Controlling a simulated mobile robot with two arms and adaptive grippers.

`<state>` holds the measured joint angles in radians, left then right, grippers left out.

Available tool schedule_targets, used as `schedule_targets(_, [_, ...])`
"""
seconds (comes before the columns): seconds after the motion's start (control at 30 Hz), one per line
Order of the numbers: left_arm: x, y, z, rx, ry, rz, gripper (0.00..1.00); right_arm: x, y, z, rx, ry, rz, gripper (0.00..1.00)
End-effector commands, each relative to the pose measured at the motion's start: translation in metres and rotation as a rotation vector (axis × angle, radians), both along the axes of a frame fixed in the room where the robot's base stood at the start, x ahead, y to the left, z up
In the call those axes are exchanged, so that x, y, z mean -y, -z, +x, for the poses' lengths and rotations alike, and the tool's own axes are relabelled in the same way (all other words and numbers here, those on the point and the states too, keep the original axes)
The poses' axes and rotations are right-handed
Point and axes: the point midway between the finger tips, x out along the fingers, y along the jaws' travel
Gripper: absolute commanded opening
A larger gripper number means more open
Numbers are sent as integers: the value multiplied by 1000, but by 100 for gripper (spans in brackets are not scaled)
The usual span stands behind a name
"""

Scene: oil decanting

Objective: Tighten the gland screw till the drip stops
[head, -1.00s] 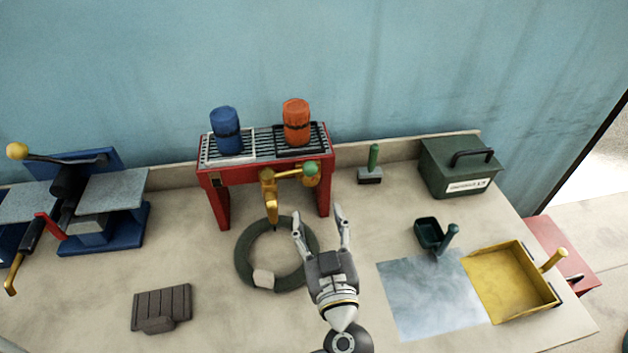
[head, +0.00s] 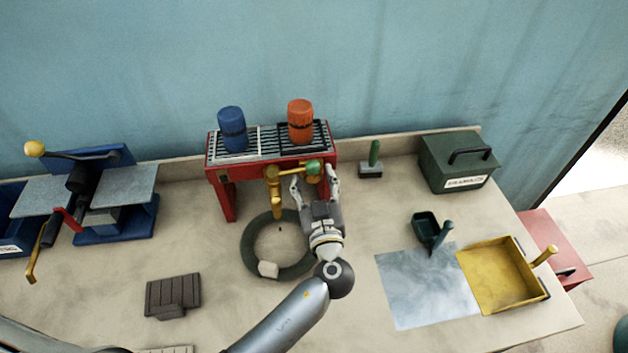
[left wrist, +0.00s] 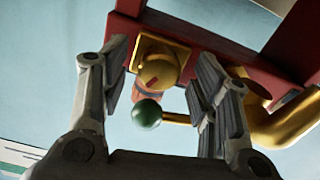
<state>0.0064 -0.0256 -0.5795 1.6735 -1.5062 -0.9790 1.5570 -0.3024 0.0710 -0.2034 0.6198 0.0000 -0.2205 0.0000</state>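The brass tap (head: 276,190) hangs under the front of the red stand (head: 228,172), its spout pointing down. A small dark spot (head: 280,229) shows below the spout; I cannot tell whether it is a drop. The green knob (head: 313,167) sits on a brass lever. In the left wrist view, a round brass gland screw (left wrist: 157,73) with a reddish mark sits on a brass block, and the green knob (left wrist: 146,112) is beside it. My left gripper (head: 314,180) is open, fingers on either side of the screw and knob, apparently not gripping. My right gripper is out of view.
A dark ring (head: 246,254) lies below the tap. Blue (head: 232,128) and orange (head: 300,122) containers stand on the stand's grates. A blue press (head: 115,215) is left; a green box (head: 455,162), scoop (head: 425,228) and yellow tray (head: 500,275) are right.

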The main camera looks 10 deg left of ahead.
Motion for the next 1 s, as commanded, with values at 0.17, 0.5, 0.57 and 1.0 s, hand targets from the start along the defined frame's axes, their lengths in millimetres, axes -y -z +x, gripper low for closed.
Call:
schedule_targets(0.17, [0,0,0,0,0,0,31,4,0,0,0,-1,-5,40])
schedule_targets(0.5, [0,2,0,-11,0,26,10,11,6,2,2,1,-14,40])
schedule_targets(0.57, [0,3,0,-22,0,54,10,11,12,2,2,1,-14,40])
schedule_targets(1.0, [0,0,-1,-96,1,230,10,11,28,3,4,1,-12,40])
